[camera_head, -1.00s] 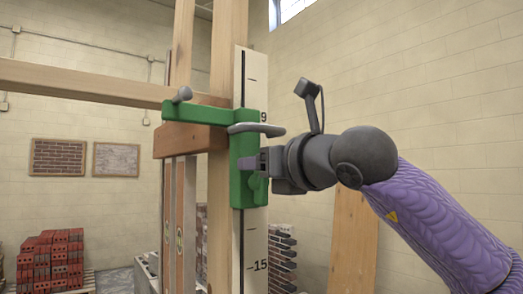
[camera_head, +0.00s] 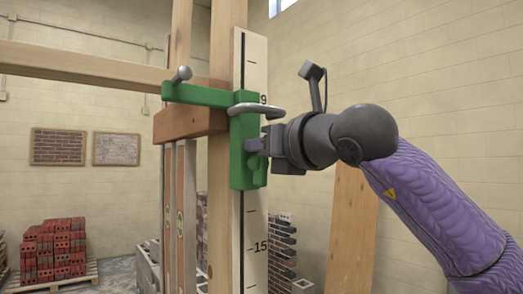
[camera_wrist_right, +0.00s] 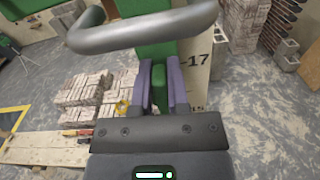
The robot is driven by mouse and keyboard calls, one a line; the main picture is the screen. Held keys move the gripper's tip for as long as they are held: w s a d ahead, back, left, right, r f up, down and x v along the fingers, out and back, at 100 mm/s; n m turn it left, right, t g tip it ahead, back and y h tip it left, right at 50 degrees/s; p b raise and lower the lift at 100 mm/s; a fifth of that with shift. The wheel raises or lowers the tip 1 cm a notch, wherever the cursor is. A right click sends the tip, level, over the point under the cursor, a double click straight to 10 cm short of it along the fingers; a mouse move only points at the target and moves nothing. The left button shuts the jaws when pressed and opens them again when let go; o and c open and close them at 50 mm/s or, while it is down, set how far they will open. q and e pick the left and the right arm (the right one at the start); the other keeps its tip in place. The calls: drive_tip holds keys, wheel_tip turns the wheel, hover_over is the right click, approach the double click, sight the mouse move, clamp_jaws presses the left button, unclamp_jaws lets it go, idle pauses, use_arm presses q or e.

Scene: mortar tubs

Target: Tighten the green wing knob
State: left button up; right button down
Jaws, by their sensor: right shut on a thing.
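The green clamp (camera_head: 238,150) sits on the upright timber post beside a white gauge strip, its arm reaching left over a wooden block. A grey bent handle (camera_head: 256,110) sticks out of its upper part. My right gripper (camera_head: 256,146) reaches in from the right, just below that handle. In the right wrist view its two purple fingers (camera_wrist_right: 162,88) are closed on the narrow green wing knob (camera_wrist_right: 160,88), one on each side. Most of the knob is hidden by the fingers in the head view. My left gripper is not in view.
A white strip with black marks (camera_head: 250,218) runs up the post (camera_head: 220,215). A horizontal timber rail (camera_head: 90,66) meets the post from the left. A red brick stack (camera_head: 52,250) stands at lower left. A leaning board (camera_head: 352,230) stands behind my right arm.

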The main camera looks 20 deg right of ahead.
drive_tip(key=m+b, duration=0.2)
drive_tip(key=m, duration=0.1)
drive_tip(key=shift+w+d+f+b, duration=0.2)
drive_tip(key=shift+d+b, duration=0.1)
drive_tip(key=shift+b, duration=0.1)
drive_tip(key=shift+w+d+f+m+b, duration=0.1)
drive_tip(key=shift+d+f+m+b, duration=0.25)
drive_tip(key=shift+m+b, duration=1.45)
drive_tip(key=shift+w+d+f+m+b, duration=0.15)
drive_tip(key=shift+f+m+b, duration=0.35)
drive_tip(key=shift+m, duration=2.45)
drive_tip(key=shift+d+f+m+b, duration=0.3)
drive_tip(key=shift+m+b, duration=0.95)
drive_tip(key=shift+m, duration=1.1)
drive_tip(key=c, duration=0.6)
unclamp_jaws()
drive_tip(key=shift+d, duration=0.1)
